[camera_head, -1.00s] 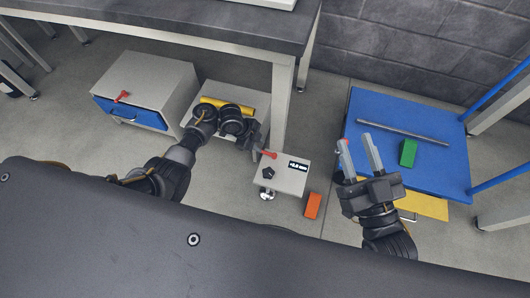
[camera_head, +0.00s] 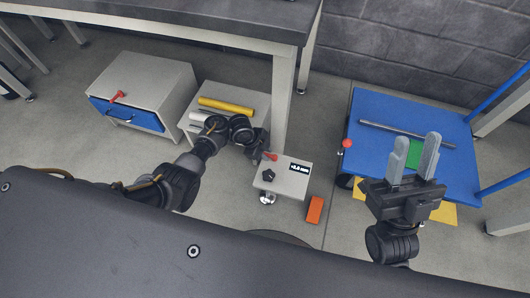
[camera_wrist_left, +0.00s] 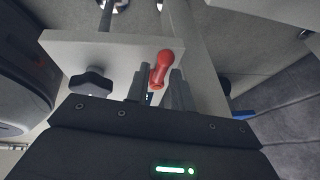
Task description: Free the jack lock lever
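The jack (camera_head: 283,177) is a pale grey box top on the floor by the bench leg, with a black star knob (camera_head: 268,176) and a small millimetre display (camera_head: 299,168). Its red lock lever (camera_head: 269,156) sticks out at the top left corner. My left gripper (camera_head: 262,150) is at the lever. In the left wrist view, the red lever (camera_wrist_left: 161,69) stands between the two spread fingertips, and I see no clear grip on it. The star knob (camera_wrist_left: 91,82) is to the left there. My right gripper (camera_head: 414,160) is open and empty above the blue platform.
A blue platform (camera_head: 390,150) at the right bears a metal rod (camera_head: 405,133) and a partly hidden green block (camera_head: 413,146). An orange block (camera_head: 315,209) lies beside the jack. A cabinet (camera_head: 155,84) with a blue drawer and a yellow cylinder (camera_head: 228,106) are at the left.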

